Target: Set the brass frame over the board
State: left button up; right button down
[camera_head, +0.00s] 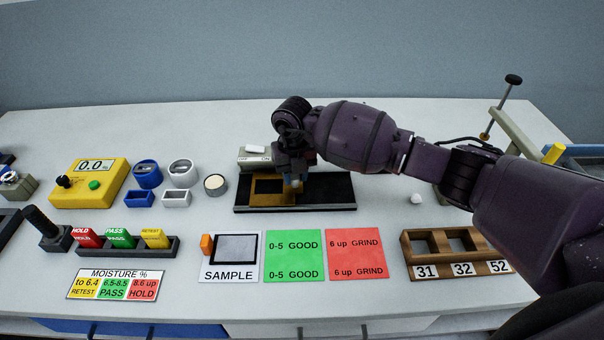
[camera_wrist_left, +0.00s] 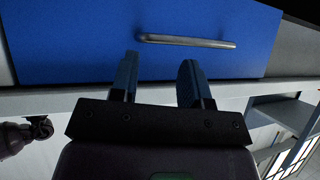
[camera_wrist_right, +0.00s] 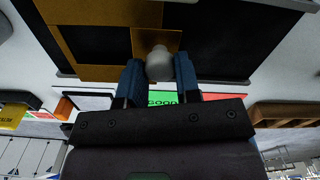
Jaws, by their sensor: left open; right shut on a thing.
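The black board (camera_head: 325,191) lies flat near the middle of the bench. The brass frame (camera_head: 265,187) is at the board's left half, with dark surface showing through its opening; I cannot tell whether it rests on the board. My right gripper (camera_head: 293,182) is over the frame's right side. In the right wrist view, its fingers (camera_wrist_right: 159,76) are shut on the pale round knob (camera_wrist_right: 159,62) of the brass frame (camera_wrist_right: 100,12). My left gripper (camera_wrist_left: 158,64) is open and empty in its wrist view, in front of a blue drawer; it is outside the head view.
Behind the board is a switch box (camera_head: 255,158). A round pale-topped pot (camera_head: 215,184) stands to its left. Green (camera_head: 293,256) and red (camera_head: 356,254) cards lie in front. A wooden rack (camera_head: 420,270) is at front right. A blue drawer (camera_wrist_left: 220,25) faces my left gripper.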

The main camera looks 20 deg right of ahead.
jog(key=shift+a+r, duration=0.1)
jog(key=shift+a, duration=0.1)
jog(key=c, duration=1.2)
grip_release()
jog(key=o, duration=0.4)
jog(key=shift+w+a, duration=0.1)
jog(key=shift+a, duration=0.05)
notch_tip(320, 180, up, 11)
jog(key=shift+f, duration=0.15)
